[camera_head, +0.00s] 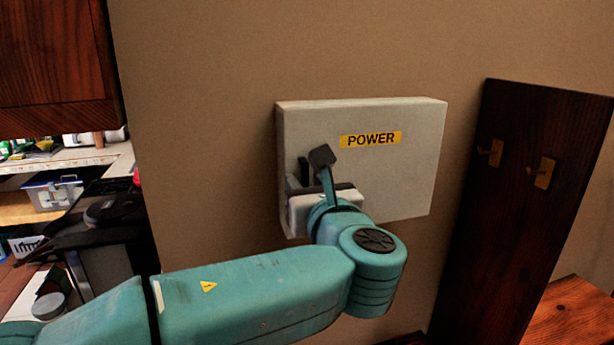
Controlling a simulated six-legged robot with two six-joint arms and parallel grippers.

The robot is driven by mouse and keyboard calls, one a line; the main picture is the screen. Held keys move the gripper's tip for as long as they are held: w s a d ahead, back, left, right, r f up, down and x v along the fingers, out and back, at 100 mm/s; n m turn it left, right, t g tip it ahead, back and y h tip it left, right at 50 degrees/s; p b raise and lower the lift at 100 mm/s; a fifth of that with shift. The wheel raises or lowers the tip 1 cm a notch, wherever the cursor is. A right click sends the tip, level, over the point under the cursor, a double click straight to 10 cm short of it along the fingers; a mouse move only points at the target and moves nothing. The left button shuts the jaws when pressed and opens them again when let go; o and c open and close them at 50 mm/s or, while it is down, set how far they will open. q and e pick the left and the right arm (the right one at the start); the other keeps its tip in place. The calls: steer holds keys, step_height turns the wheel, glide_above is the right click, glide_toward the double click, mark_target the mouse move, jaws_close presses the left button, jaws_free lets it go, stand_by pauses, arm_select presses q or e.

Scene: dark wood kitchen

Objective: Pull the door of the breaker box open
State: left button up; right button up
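The breaker box (410,180) is a pale grey box on the beige wall, with a yellow "POWER" label on its front. Its door looks closed, flush with the box. My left arm comes in from the lower left, and my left gripper (308,172) is at the left part of the box front. The dark fingers are close to the door's left side. The gripper and wrist hide that part, so any handle there, and whether the fingers hold it, cannot be made out. My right gripper is not in view.
A dark wood panel with brass hooks (541,172) stands right of the box. A dark wood cabinet (55,60) hangs at upper left, above a cluttered shelf with a clear bin (55,190). A wooden surface (570,315) is at lower right. The wall around the box is bare.

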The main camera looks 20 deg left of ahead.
arm_select(q)
steer(key=shift+w, duration=0.25)
jaws_close()
steer(key=shift+s, duration=0.15)
